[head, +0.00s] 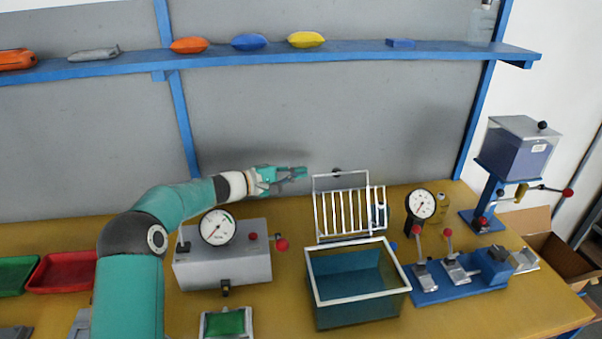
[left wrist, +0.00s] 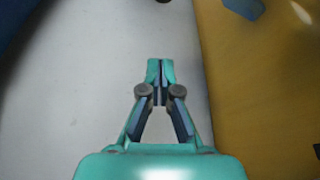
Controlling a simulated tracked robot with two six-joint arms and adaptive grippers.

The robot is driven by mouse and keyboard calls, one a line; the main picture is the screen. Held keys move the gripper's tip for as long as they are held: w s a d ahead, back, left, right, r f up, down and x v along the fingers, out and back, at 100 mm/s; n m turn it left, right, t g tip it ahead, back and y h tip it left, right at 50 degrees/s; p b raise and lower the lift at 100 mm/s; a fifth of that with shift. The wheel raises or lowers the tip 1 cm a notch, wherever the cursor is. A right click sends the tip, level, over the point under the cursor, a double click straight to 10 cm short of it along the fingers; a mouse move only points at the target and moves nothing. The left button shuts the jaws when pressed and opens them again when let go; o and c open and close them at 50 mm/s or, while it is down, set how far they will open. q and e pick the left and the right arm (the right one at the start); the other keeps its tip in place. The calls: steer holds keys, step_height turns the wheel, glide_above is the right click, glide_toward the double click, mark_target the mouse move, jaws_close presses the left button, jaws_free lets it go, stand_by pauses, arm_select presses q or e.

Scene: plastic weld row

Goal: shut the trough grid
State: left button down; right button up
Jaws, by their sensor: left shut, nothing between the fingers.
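The trough (head: 311,273) is a teal box with a white rim, standing on the table right of centre in the head view. Its white barred grid (head: 317,215) stands upright at the trough's back edge, so the trough is open on top. A dark knob (head: 337,172) sits at the grid's upper edge. My left gripper (head: 304,173) is just left of the grid's top corner; I cannot tell how far apart they are in depth. It is shut and empty, and its closed fingertips also show in the left wrist view (left wrist: 160,68). My right gripper is not in view.
A grey gauge box (head: 225,268) with a red-knobbed lever stands left of the trough. A dial gauge (head: 421,204) and a blue clamp base (head: 460,289) are to its right. A blue shelf (head: 350,51) with several small bags runs above.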

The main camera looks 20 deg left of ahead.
arm_select(q)
steer(key=w+d+p, duration=0.3)
steer(key=d+p, duration=0.1)
steer(key=d, duration=0.3)
steer(key=shift+w+r, duration=0.15)
stand_by(0.4)
stand_by(0.3)
